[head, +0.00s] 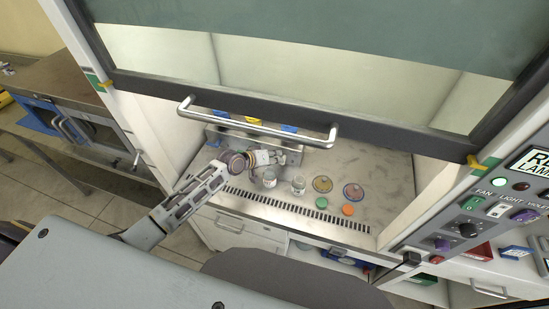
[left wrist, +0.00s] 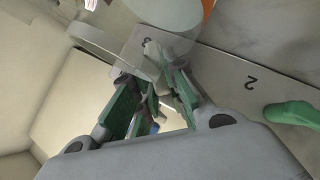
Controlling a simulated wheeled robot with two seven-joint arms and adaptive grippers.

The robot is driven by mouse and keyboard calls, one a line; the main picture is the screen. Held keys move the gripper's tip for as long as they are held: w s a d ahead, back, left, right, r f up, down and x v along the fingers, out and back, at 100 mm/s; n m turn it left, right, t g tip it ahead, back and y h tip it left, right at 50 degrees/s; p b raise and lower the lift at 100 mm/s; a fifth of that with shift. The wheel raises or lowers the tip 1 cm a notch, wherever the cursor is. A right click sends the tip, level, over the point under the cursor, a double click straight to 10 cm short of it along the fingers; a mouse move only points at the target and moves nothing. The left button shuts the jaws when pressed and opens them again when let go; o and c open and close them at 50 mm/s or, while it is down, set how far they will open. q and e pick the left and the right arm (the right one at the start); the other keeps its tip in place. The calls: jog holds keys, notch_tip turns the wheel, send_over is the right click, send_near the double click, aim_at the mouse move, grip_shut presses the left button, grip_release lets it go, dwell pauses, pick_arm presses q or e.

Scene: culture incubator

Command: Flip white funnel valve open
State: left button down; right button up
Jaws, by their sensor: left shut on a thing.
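A grey metal manifold (head: 225,135) stands at the back of the hood's work surface, and its face with the numbers 2 and 3 shows in the left wrist view (left wrist: 222,68). My left gripper (head: 277,157) reaches in to the right end of the manifold. In the left wrist view its green-padded fingers (left wrist: 160,84) are closed around a pale valve handle (left wrist: 154,52) near the number 3. The fingers hide most of that handle, so its angle is hard to tell. A pale funnel cup (left wrist: 168,12) sits just above it. My right gripper is not in view.
A green valve handle (left wrist: 292,113) is beside the number 2. Two clear jars (head: 299,185) and two round dishes (head: 322,184) stand in front of the manifold, with green and orange caps (head: 348,209) nearer the edge. The raised sash handle (head: 258,122) crosses above.

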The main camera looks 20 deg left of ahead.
pick_arm(q)
jog(key=shift+s+d+r+m+y, duration=0.15)
jog(key=shift+d+m+y, duration=0.2)
jog(key=shift+y, duration=0.35)
jog(key=shift+w+d+r+m+y, duration=0.15)
jog(key=shift+d+m+y, duration=0.1)
jog(key=shift+m+y, duration=0.35)
jog(key=shift+s+d+m+y, duration=0.1)
jog(key=shift+d+m+y, duration=0.25)
jog(key=shift+y, duration=0.5)
jog(key=shift+s+d+m+y, duration=0.1)
jog(key=shift+d+m+y, duration=0.2)
jog(key=shift+y, duration=0.55)
jog(key=c, duration=1.4)
grip_release()
jog(key=shift+w+r, duration=0.1)
jog(key=shift+c, duration=0.2)
jog(key=shift+r, duration=0.1)
jog(key=v, duration=1.2)
jog(key=shift+d, duration=0.2)
jog(key=shift+w, duration=0.15)
